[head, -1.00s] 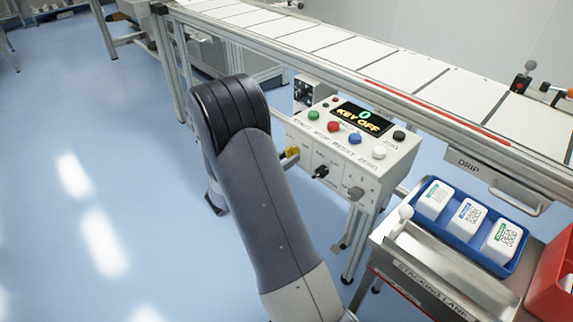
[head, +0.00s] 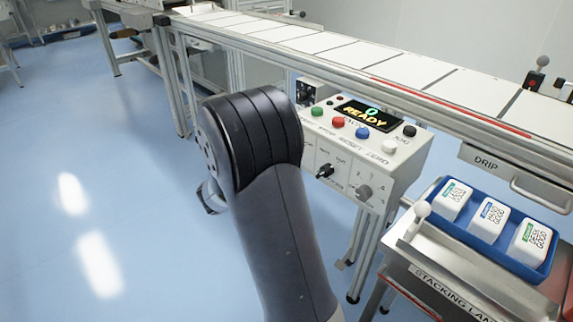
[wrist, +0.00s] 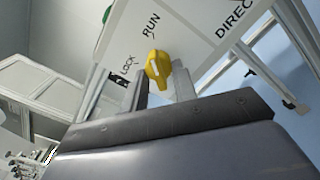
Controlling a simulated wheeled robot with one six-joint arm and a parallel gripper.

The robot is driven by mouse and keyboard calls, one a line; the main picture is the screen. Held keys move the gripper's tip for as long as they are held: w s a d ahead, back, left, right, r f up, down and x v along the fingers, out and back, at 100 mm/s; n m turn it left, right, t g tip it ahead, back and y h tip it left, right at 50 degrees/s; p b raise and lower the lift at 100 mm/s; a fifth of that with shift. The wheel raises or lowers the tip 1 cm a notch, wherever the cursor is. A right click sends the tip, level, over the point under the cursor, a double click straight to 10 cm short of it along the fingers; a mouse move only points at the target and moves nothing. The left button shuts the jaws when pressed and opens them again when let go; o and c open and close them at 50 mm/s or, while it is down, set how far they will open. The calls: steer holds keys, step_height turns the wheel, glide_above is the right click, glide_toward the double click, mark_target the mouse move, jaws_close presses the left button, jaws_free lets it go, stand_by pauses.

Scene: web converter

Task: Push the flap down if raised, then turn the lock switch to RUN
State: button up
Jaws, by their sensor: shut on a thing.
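The yellow lock switch (wrist: 158,66) sits on the white panel in the wrist view, between the LOCK label (wrist: 127,66) and the RUN label (wrist: 152,26). Its upper end points roughly toward RUN. My gripper (wrist: 161,78) is shut on it, one finger on each side. In the head view my arm hides the switch and the gripper. The control box display (head: 366,115) reads READY in yellow. I cannot make out a flap in either view.
The control box (head: 400,160) carries several coloured buttons and two black-and-grey knobs. A conveyor (head: 330,45) runs behind it. A blue tray (head: 478,238) with three white boxes stands on a metal shelf at the right. The blue floor at the left is clear.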

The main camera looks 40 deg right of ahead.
steer(key=shift+f+m+b, duration=0.1)
steer(key=shift+m+b, duration=0.3)
steer(key=shift+m, duration=0.2)
steer(key=o, duration=1)
steer(key=shift+a, duration=0.1)
steer(key=a, duration=0.3)
steer(key=s+a+p, duration=0.1)
steer(key=a, duration=0.3)
steer(key=a+p, duration=0.1)
steer(key=a, duration=0.2)
steer(key=shift+s+a, duration=0.2)
steer(key=shift+a, duration=0.1)
